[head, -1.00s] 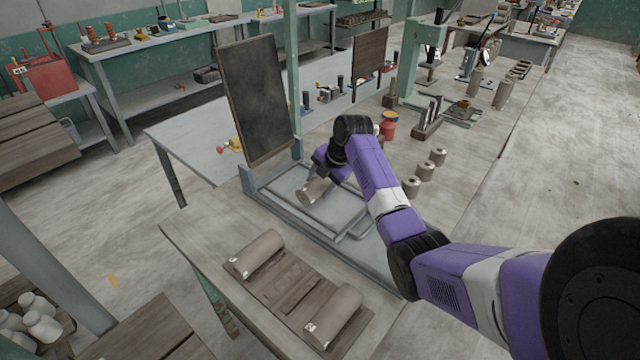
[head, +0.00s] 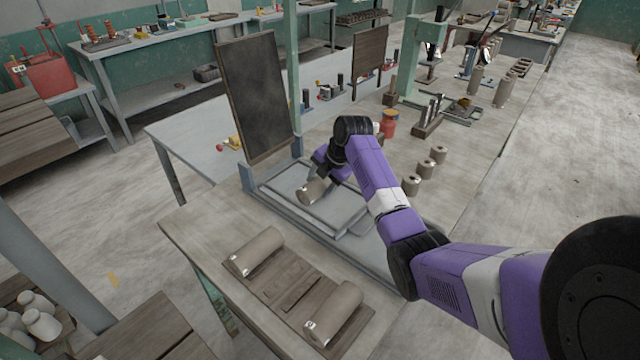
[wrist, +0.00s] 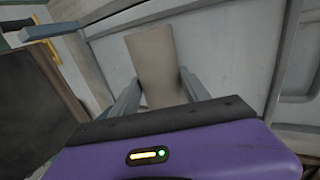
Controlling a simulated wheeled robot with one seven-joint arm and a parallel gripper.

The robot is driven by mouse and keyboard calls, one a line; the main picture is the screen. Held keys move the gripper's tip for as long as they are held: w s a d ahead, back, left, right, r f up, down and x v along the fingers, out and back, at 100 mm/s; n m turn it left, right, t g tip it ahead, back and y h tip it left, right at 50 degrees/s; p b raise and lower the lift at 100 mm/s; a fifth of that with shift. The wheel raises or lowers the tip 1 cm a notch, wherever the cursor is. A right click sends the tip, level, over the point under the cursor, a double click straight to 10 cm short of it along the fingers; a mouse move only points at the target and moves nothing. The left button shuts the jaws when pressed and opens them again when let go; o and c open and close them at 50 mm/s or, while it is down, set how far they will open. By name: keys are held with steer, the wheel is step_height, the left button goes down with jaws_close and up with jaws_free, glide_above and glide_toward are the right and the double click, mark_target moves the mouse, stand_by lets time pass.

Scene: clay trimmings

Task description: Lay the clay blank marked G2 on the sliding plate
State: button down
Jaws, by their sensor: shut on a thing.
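A clay blank (head: 311,192) is held by my gripper (head: 322,184) low over the grey sliding plate (head: 345,213); I cannot tell whether it touches the plate. In the wrist view the blank (wrist: 152,58) is a plain tan cylinder between the two fingers of my gripper (wrist: 160,92), which is shut on it. I cannot read a mark on it. The plate lies in a grey metal frame (head: 262,203) on the bench.
Two more clay blanks with white labels, one at the back (head: 258,250) and one at the front (head: 334,314), lie on a wooden rack (head: 272,298). A dark upright board (head: 255,98) stands behind the plate. Several small cylinders (head: 424,170) stand to the right.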

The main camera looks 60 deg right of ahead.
steer(key=c, duration=0.6)
jaws_free()
steer(key=shift+r, duration=0.1)
steer(key=shift+o, duration=0.7)
steer(key=b+v, duration=0.1)
steer(key=v, duration=0.6)
steer(key=shift+r, duration=0.35)
steer(key=shift+s, duration=0.15)
